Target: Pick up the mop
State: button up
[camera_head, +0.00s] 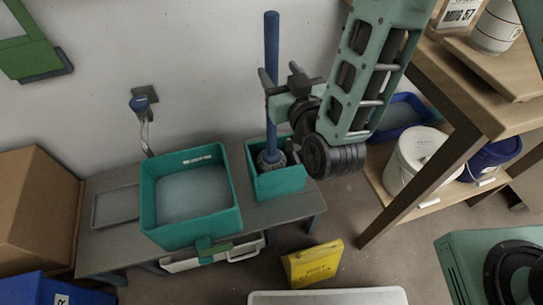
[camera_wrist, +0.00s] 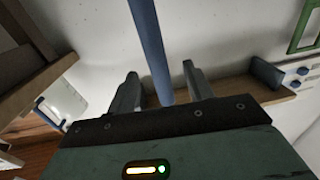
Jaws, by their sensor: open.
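The mop (camera_head: 272,45) stands nearly upright, its long blue handle rising from a narrow teal bucket (camera_head: 278,184) and its grey head (camera_head: 270,160) partly inside the bucket. My gripper (camera_head: 281,77) is open at the upper part of the handle, with a dark finger on each side. In the wrist view the blue handle (camera_wrist: 150,45) runs down between the two spread fingers (camera_wrist: 162,82), with a gap on both sides. The bottom of the mop head is hidden by the bucket wall.
A wide teal basin (camera_head: 190,235) stands left of the narrow bucket on a low grey bench (camera_head: 115,241). A wooden shelf (camera_head: 455,95) with buckets is at right. A yellow sign (camera_head: 313,263) stands on the floor. A cardboard box (camera_head: 40,210) is at left; the wall is close behind the handle.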

aim_at(274, 59)
jog(key=shift+d+p+x, duration=0.2)
jog(key=shift+p+x, duration=0.15)
jog(key=shift+x, duration=3.1)
jog(key=c, duration=1.1)
jog(key=shift+r, duration=0.1)
notch_tip(274, 59, up, 18)
jog(key=shift+f+p, duration=0.1)
jog(key=shift+p, duration=0.95)
grip_shut()
